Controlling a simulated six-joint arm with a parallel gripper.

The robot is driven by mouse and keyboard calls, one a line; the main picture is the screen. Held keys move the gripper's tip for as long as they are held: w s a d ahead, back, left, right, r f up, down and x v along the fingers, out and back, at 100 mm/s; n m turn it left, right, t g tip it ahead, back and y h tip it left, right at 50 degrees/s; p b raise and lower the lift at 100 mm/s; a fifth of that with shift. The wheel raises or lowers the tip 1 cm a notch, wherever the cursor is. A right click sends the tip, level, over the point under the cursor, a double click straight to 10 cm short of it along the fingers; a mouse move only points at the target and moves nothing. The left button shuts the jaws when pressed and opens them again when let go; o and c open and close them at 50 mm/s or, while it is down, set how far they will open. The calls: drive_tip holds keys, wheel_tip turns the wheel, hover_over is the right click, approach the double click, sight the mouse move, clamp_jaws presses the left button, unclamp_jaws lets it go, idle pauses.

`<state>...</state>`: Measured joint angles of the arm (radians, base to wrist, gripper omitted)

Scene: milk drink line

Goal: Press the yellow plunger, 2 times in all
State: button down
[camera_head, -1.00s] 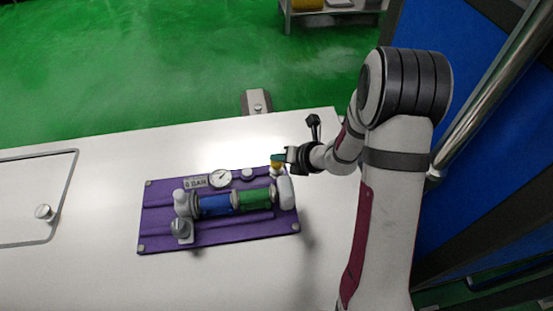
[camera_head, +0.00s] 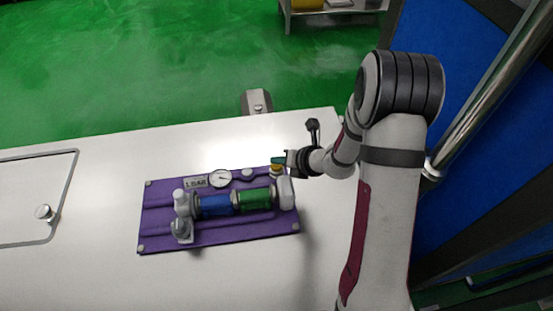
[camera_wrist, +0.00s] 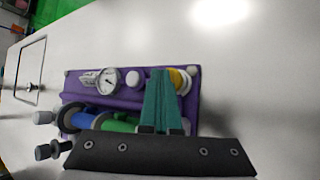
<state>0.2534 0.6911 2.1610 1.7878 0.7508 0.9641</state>
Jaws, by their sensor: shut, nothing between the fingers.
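The yellow plunger (camera_head: 277,168) stands at the far right corner of the purple panel (camera_head: 152,228). My gripper (camera_head: 277,160) is shut and empty, its teal fingertips right over the plunger in the head view. They look to be at or very near its top; contact is hard to tell. In the wrist view the shut teal fingers (camera_wrist: 160,72) partly cover the yellow plunger (camera_wrist: 176,78). The panel's small sign (camera_head: 195,183) reads "1 BAR". A round white gauge (camera_head: 220,178) sits beside it.
The panel also carries a blue cylinder (camera_head: 215,204), a green cylinder (camera_head: 253,200), a white end cap (camera_head: 286,192) and a grey knob (camera_head: 181,230). The white table (camera_head: 100,275) around the panel is clear. A framed hatch with a knob (camera_head: 44,212) lies at left.

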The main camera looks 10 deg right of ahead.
idle(0.3)
drive_tip(key=shift+r, duration=1.4)
drive_tip(key=shift+r, duration=2.5)
wheel_tip(320, 180, up, 4)
drive_tip(key=shift+f, duration=0.1)
hover_over(279, 167)
drive_tip(key=shift+f, duration=4.4)
